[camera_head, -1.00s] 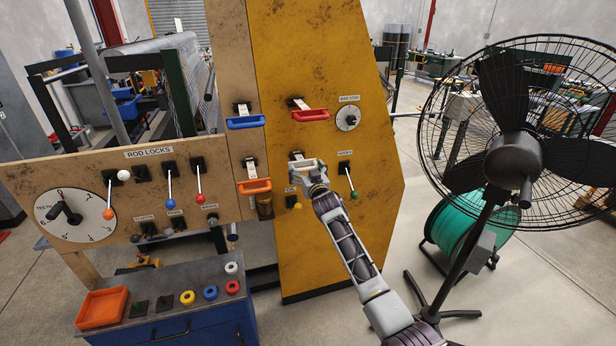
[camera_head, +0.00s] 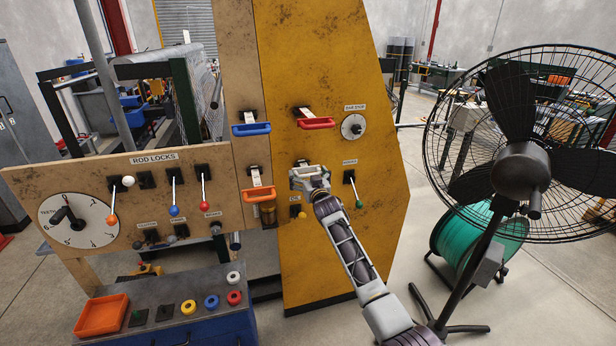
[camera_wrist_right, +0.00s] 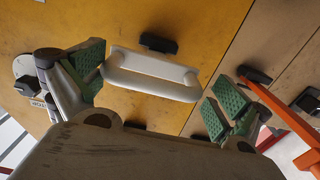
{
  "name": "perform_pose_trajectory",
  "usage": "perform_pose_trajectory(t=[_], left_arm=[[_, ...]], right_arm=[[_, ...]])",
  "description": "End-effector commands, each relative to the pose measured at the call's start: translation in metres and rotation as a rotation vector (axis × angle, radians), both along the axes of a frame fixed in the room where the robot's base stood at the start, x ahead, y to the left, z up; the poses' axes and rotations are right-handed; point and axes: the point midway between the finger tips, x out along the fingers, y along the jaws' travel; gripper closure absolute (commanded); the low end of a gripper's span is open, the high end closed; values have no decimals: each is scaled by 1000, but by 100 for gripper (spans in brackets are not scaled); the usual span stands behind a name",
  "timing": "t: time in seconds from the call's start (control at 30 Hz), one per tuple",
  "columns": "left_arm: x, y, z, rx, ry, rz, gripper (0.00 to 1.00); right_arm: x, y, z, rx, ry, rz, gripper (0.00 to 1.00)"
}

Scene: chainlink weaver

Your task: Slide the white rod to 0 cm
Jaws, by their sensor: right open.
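The white rod's handle (camera_wrist_right: 152,76) is a smooth white bar on the yellow panel (camera_wrist_right: 200,30). In the wrist view it sits between the two green-padded fingers of my right gripper (camera_wrist_right: 157,92), with gaps on both sides. In the head view my right gripper (camera_head: 308,176) is open in front of the lower part of the yellow panel and mostly hides the white handle. The white rod's shaft and any cm scale cannot be made out. My left gripper is not in view.
Near the gripper are the orange handle (camera_head: 259,195), red handle (camera_head: 317,123), blue handle (camera_head: 251,129), and a green-knobbed lever (camera_head: 354,190). The ROD LOCKS panel (camera_head: 80,170) stands left. A fan (camera_head: 522,160) stands right.

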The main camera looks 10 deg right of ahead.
Motion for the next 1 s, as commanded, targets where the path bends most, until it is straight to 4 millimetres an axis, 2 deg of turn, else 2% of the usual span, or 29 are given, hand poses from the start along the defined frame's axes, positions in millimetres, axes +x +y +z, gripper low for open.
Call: perform_pose_trajectory(t=[0.47, 1.0], left_arm=[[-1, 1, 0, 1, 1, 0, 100], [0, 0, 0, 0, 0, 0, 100]], right_arm=[[-9, -2, -2, -1, 1, -2, 0], [-50, -2, -1, -1, 0, -1, 0]])
